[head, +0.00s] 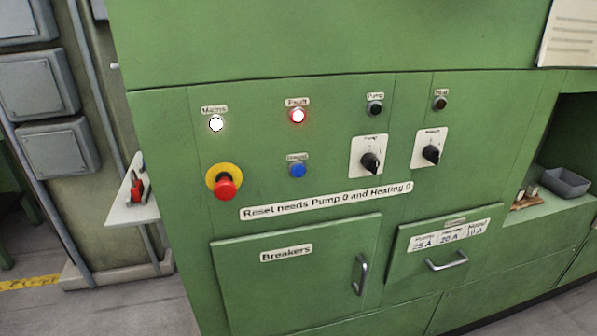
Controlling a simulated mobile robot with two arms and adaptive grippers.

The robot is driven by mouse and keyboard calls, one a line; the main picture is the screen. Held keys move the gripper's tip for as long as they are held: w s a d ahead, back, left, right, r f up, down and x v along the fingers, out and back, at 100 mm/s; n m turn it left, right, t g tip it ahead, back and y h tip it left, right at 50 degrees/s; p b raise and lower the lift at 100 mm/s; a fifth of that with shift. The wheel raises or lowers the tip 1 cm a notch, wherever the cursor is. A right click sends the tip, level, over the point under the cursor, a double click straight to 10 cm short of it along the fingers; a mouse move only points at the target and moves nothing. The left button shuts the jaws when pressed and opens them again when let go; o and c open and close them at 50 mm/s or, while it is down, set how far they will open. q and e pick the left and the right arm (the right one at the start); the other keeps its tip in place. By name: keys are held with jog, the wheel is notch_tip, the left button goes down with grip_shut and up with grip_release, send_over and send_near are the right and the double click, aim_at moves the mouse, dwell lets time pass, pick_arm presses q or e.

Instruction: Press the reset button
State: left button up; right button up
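The blue reset button (297,171) sits on the green cabinet front (330,130), under a small label that is hard to read. The fault lamp (298,116) above it glows white with a red rim. The mains lamp (216,125) is lit white. Neither of my grippers is in view.
A red emergency stop (225,187) on a yellow ring is left of the button. The breakers door (295,285) and a drawer (440,255) below are shut, with protruding handles. A side shelf (130,205) sticks out left. A grey bin (566,183) stands in the right recess.

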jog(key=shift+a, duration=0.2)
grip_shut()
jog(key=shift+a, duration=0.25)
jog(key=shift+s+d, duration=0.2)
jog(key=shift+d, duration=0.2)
